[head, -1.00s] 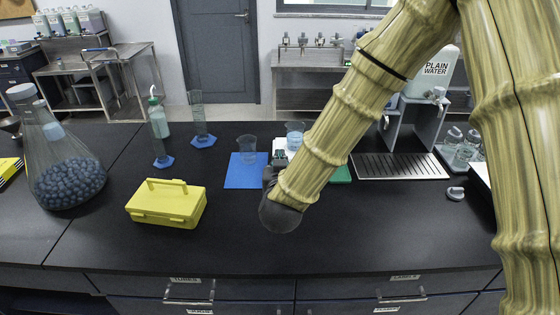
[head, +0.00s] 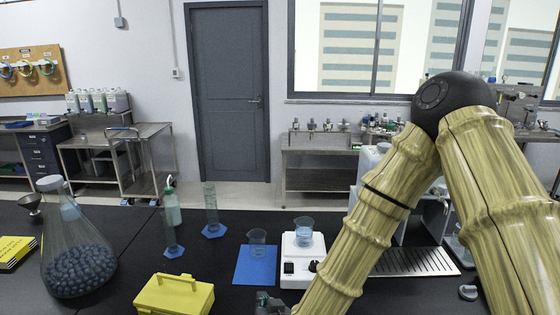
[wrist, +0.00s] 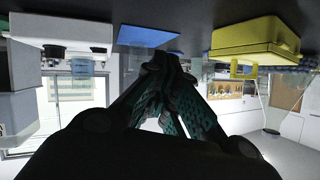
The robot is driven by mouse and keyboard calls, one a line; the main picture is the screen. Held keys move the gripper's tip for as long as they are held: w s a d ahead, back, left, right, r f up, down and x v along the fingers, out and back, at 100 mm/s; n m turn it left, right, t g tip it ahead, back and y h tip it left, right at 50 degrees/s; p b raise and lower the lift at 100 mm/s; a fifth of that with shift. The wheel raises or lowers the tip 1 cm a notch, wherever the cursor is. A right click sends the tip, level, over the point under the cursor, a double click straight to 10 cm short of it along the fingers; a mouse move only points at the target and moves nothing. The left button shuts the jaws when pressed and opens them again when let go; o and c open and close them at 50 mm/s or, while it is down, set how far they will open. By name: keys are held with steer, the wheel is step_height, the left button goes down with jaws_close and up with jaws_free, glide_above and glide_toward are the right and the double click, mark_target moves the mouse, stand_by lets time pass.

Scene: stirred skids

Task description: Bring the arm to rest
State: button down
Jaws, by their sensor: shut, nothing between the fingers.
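My gripper (head: 270,304) shows only in part at the bottom edge of the head view, below the blue mat (head: 247,275) and right of the yellow case (head: 174,297). In the wrist view, which is upside down, its dark fingers (wrist: 170,62) come together and are shut with nothing between them. The blue mat (wrist: 147,36) and the yellow case (wrist: 253,38) lie beyond the fingertips there, apart from them. My arm is bent, and its elbow stands high at the right of the head view. The lower end of my forearm is cut off by the frame.
A beaker (head: 257,243) stands on the blue mat. A white device (head: 295,270) carries a beaker of bluish liquid (head: 304,232). A large flask (head: 76,255) stands left; bottle (head: 172,207) and cylinders stand behind. A drip tray (head: 425,262) lies right, partly behind my forearm.

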steer(key=s+a+g+y+p, duration=0.1)
steer(key=s, duration=0.2)
steer(key=s+a+f+g+y+p, duration=0.1)
steer(key=s+a+p, duration=0.1)
steer(key=s, duration=0.2)
steer(key=s+a+g+y+p, duration=0.1)
steer(key=s+a+g, duration=0.1)
steer(key=s, duration=0.2)
steer(key=shift+s+f+n+p, duration=0.2)
steer(key=shift+f+n+p, duration=0.1)
steer(key=shift+p, duration=0.05)
steer(key=s+d+f+g+h+b, duration=0.1)
steer(key=s+d+f+g+b, duration=0.1)
steer(key=s+d+f, duration=0.45)
steer(key=s+d+f+g+h+b, duration=0.1)
steer(key=d+f+b, duration=0.15)
steer(key=f, duration=0.65)
steer(key=s+d+f+g+h+b, duration=0.1)
steer(key=s+d+f+g+b, duration=0.1)
steer(key=s+d+f, duration=0.4)
steer(key=s+d+f+m+g+h+b, duration=0.1)
steer(key=s+d+f+h+b, duration=0.1)
steer(key=d+f, duration=0.5)
steer(key=s+d+f+g+h+b, duration=0.2)
steer(key=s+d+f+b, duration=0.2)
steer(key=d+f, duration=0.3)
steer(key=shift+s+d+m+b, duration=0.35)
steer(key=shift+s+d, duration=0.25)
steer(key=shift+d, duration=0.55)
